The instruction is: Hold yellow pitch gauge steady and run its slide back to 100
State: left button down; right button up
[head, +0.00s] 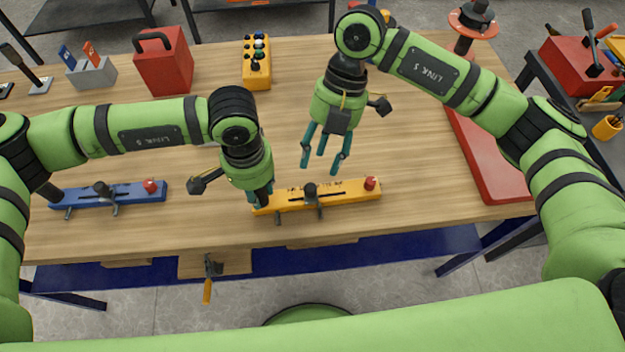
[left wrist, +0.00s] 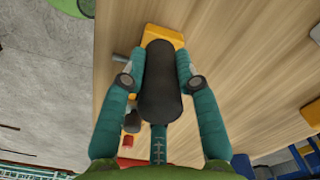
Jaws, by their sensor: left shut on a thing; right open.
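The yellow pitch gauge (head: 340,193) lies on the table near its front edge. It has dark scale marks, a slot, a black slide knob (head: 310,190) about mid-length and a red knob (head: 370,183) near its right end. My left gripper (head: 262,200) is at the gauge's left end. In the left wrist view its teal fingers are shut on a thick black grip (left wrist: 160,85), with yellow body (left wrist: 163,34) behind it. My right gripper (head: 323,160) is open and empty, pointing down above the gauge. The slide's scale reading is too small to read.
A blue gauge (head: 128,193) lies to the left. A red case (head: 163,63), a grey block (head: 92,73) and a yellow button box (head: 256,62) stand at the back. A red panel (head: 490,160) lies at the right. Bare wood lies behind the yellow gauge.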

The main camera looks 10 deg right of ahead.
aim_at(311, 187)
jog(key=x, duration=0.7)
jog(key=shift+f, duration=0.2)
grip_shut()
jog(key=shift+s+a, duration=0.1)
